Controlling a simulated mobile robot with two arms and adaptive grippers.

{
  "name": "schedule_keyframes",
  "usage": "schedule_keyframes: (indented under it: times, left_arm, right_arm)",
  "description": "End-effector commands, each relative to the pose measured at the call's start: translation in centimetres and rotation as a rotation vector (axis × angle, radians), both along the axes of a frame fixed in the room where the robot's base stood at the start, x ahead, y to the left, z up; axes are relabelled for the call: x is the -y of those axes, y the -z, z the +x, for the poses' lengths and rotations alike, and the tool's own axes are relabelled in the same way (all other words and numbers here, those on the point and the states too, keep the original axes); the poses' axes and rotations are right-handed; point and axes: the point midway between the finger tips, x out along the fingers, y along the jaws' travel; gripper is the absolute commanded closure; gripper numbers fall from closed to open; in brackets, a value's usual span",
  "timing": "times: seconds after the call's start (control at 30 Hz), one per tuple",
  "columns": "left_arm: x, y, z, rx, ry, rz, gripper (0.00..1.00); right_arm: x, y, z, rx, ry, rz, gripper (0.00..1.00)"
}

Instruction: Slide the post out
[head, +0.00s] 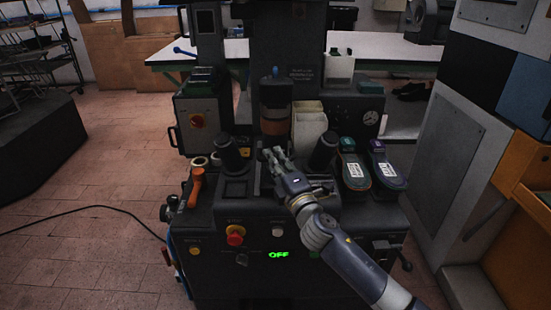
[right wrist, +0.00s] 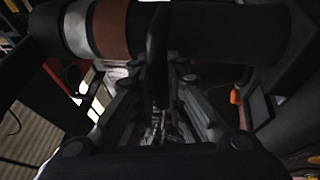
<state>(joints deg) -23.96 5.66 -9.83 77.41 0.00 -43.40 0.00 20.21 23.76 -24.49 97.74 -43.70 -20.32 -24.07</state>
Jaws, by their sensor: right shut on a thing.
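The post (head: 276,112) is a thick dark upright cylinder with a brown band, at the middle of the press. It also shows in the right wrist view (right wrist: 215,35), lying across the top, with brown and silver bands at its left part. My right gripper (head: 272,158) is low in front of the post. In the right wrist view my right gripper (right wrist: 160,95) is shut on a slim dark handle (right wrist: 158,50) in front of the post. Its join to the post is hidden. My left gripper is not in view.
Black cylinders stand left (head: 231,153) and right (head: 323,150) of my right gripper. Two shoe soles (head: 355,170) lie at the right. An orange lever (head: 196,187) and a red button (head: 235,235) are at the front left. A green display reads OFF.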

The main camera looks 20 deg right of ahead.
Motion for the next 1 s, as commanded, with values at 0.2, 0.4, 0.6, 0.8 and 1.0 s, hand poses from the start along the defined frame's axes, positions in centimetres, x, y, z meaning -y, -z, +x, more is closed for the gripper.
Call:
schedule_keyframes:
  times: [0.2,0.4,0.6,0.8,1.0]
  left_arm:
    - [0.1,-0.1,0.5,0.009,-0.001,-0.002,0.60]
    - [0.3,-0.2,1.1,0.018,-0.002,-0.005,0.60]
    - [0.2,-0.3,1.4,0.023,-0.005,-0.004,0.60]
    - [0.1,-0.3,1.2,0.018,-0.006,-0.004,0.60]
    - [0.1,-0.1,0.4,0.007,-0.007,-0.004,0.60]
  right_arm:
    - [-0.1,0.0,-0.1,0.000,-0.003,-0.001,1.00]
    - [-0.2,0.1,-0.1,-0.001,-0.005,0.000,1.00]
    - [-0.2,0.1,-0.1,0.000,-0.004,-0.001,0.67]
    - [0.0,-0.1,0.0,0.002,-0.002,0.000,0.67]
    - [0.1,0.1,-0.7,0.001,-0.001,0.000,0.67]
